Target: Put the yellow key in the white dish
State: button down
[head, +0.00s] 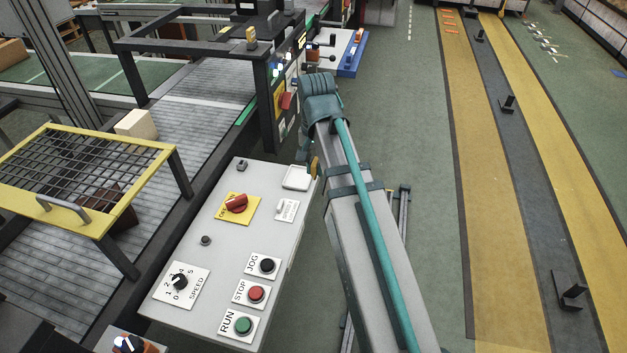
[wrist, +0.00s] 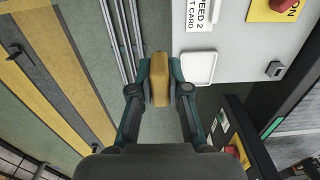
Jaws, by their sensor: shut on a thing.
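The yellow key (wrist: 160,78) is held between the two fingertips of my gripper (wrist: 160,84) in the wrist view. It looks like a thick yellow block. In the head view a small part of the key (head: 315,166) shows beside my arm, which hides most of my gripper. The white dish (head: 296,177) is a shallow square tray at the top right corner of the grey control panel. It also shows in the wrist view (wrist: 198,68), just right of the key. The dish looks empty, and the key is apart from it, off to its side.
The control panel (head: 217,258) carries a red knob on a yellow plate (head: 237,207), a dial and several buttons. A dark frame (head: 196,42) stands behind it, and a yellow mesh guard (head: 88,172) is at left. Open green floor (head: 405,120) lies at right.

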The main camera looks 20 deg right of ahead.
jog(key=w+f+p, duration=0.1)
jog(key=w+f, duration=0.1)
jog(key=w, duration=0.2)
jog(key=w+a+f+p, duration=0.1)
jog(key=w+f, duration=0.2)
jog(key=w, duration=0.1)
jog(key=w+f+p, duration=0.1)
jog(key=w+f, duration=0.2)
jog(key=w, duration=0.2)
jog(key=shift+a+f, duration=0.15)
jog(key=shift+a, duration=0.05)
jog(key=shift+w+f, duration=0.4)
jog(key=shift+f, duration=0.15)
jog(key=shift+w+a+f+p, duration=0.15)
jog(key=shift+f+p, duration=0.7)
jog(key=shift+f, duration=0.95)
jog(key=shift+f, duration=0.2)
jog(key=c, duration=1.1)
grip_release()
jog(key=shift+c, duration=0.2)
jog(key=shift+r, duration=0.15)
